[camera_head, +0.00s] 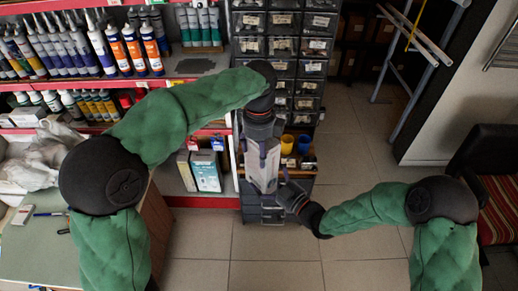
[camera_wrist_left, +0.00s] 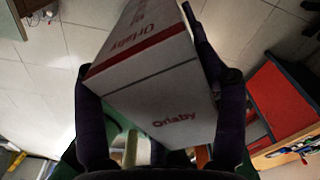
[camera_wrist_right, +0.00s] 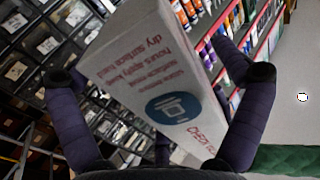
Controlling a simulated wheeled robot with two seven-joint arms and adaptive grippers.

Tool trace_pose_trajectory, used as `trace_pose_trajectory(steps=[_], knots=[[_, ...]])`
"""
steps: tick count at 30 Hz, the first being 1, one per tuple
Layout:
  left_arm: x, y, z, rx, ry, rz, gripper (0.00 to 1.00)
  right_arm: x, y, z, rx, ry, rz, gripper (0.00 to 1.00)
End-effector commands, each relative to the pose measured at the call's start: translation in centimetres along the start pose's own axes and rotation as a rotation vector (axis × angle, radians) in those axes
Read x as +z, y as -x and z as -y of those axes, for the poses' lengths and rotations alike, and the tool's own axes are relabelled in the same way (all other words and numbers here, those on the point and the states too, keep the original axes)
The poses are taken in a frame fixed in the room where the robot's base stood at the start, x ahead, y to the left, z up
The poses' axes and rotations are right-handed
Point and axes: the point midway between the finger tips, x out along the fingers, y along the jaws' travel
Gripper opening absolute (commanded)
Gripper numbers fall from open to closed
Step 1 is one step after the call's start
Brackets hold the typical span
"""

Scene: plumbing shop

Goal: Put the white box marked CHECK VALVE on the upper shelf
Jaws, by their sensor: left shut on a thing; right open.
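The white box (camera_head: 262,165) hangs upright in the air in front of the shelving in the head view. In the left wrist view the box (camera_wrist_left: 150,85) shows a red stripe and the word Orlaby. In the right wrist view the box (camera_wrist_right: 160,75) shows a blue round mark and part of the word CHECK. My left gripper (camera_head: 260,135) is shut on it from above. My right gripper (camera_head: 284,188) is open, with its fingers on either side of the box's lower part; whether they touch it is unclear. The upper shelf (camera_head: 195,66) has a bare grey patch right of the bottles.
Bottles and tubes (camera_head: 130,48) fill the upper shelf's left part. Boxes (camera_head: 205,170) stand on a lower shelf. A cabinet of small drawers (camera_head: 282,45) stands right of the shelves, behind the box. A counter (camera_head: 40,250) is at the left. The tiled floor is open at the front.

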Motion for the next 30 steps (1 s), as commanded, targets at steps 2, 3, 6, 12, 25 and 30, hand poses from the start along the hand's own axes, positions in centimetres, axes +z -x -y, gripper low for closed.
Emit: trace_pose_trajectory(steps=[2, 3, 6, 12, 25, 30], knots=[[0.0, 0.1, 0.0, -0.001, 0.001, 0.001, 0.3, 0.0, 0.4, -0.1, 0.001, 0.0, 0.001, 0.98], [0.0, 0.1, 0.0, -0.001, 0.001, 0.001, 0.3, 0.0, 0.8, -0.1, 0.002, -0.001, 0.001, 0.98], [0.0, 0.1, 0.0, -0.001, 0.001, 0.001, 0.3, 0.0, 2.2, -0.2, 0.004, -0.001, 0.001, 0.98], [0.0, 0.1, 0.0, -0.001, 0.001, 0.001, 0.3, 0.0, 6.0, -0.2, 0.007, -0.001, 0.001, 0.98], [0.0, 0.1, 0.0, -0.001, 0.001, 0.001, 0.3, 0.1, 11.3, -0.1, 0.002, 0.0, 0.0, 0.98], [0.0, 0.1, 0.0, -0.001, 0.001, 0.001, 0.3, 0.2, 11.8, -0.1, 0.004, -0.006, 0.007, 0.98]])
